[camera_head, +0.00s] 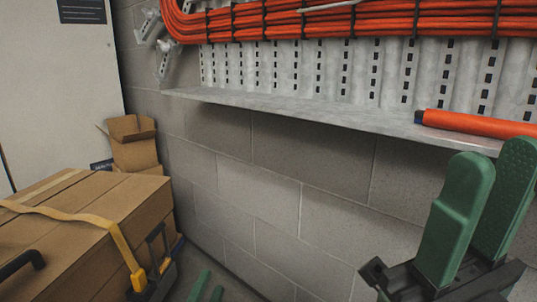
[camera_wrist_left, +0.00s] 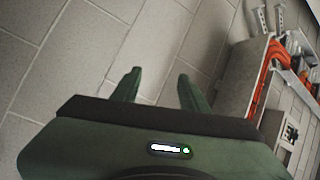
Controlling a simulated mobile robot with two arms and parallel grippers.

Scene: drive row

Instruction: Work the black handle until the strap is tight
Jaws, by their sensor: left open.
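A yellow strap (camera_head: 75,216) runs over a brown cardboard box (camera_head: 130,205) at the left of the head view and down its near side to a yellow fitting (camera_head: 138,280). A black handle (camera_head: 153,243) stands beside the strap's lower end. My left gripper (camera_head: 209,287) shows only its green fingertips at the bottom edge, right of the handle and apart from it. In the left wrist view its fingers (camera_wrist_left: 158,88) are open with nothing between them; the handle is not seen there. My right gripper (camera_head: 492,158) is raised at the right, open and empty, far from the strap.
A metal shelf (camera_head: 300,115) sticks out from the block wall, with an orange tube (camera_head: 475,122) on it and orange cables (camera_head: 290,20) above. A small open carton (camera_head: 134,145) stands behind the box. Another black handle (camera_head: 20,263) shows at the far left.

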